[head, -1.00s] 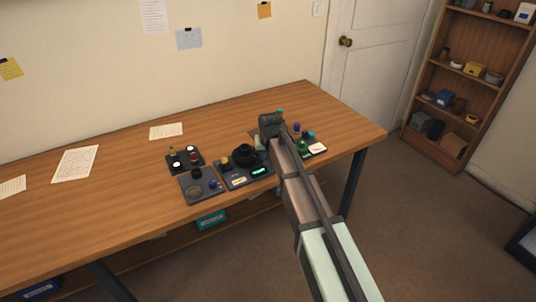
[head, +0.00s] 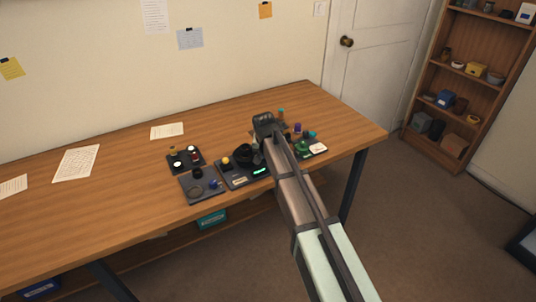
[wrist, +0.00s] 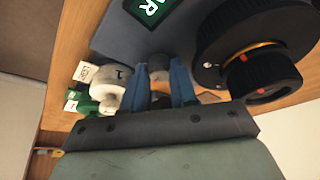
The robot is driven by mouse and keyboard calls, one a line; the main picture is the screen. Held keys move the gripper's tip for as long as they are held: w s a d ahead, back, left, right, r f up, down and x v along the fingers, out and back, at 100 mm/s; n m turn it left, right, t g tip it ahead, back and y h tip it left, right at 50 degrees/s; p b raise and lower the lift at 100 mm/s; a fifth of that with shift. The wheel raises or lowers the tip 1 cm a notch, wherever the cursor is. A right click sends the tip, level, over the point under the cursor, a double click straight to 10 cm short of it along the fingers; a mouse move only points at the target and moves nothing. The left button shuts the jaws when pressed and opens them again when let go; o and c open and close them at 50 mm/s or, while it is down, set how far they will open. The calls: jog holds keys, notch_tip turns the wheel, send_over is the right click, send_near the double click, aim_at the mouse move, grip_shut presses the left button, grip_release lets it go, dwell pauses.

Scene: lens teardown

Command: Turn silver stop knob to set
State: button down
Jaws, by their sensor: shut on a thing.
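My gripper (wrist: 166,90) shows two blue fingers in the wrist view. They are closed around a small grey, silver-looking knob (wrist: 157,68), which I take to be the silver stop knob. It sits at the edge of a dark plate (wrist: 108,42) with a green-lit display (wrist: 152,10). The fingers hide much of the knob, and I cannot read its setting. A black lens (wrist: 255,55) with orange rings stands to the right. In the head view, the lens (head: 243,153) is just left of my gripper, whose fingertips and knob are hidden by my arm.
A white round part marked 1 (wrist: 114,84) and green parts (wrist: 84,104) lie close left of the fingers. In the head view, dark trays (head: 203,187) with small parts stand left of the lens. The wooden table's (head: 110,205) left side is mostly clear.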

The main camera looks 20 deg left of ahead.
jog(key=c, duration=1)
grip_release()
jog(key=shift+o, duration=0.6)
jog(key=shift+a, duration=0.15)
jog(key=shift+n, duration=0.3)
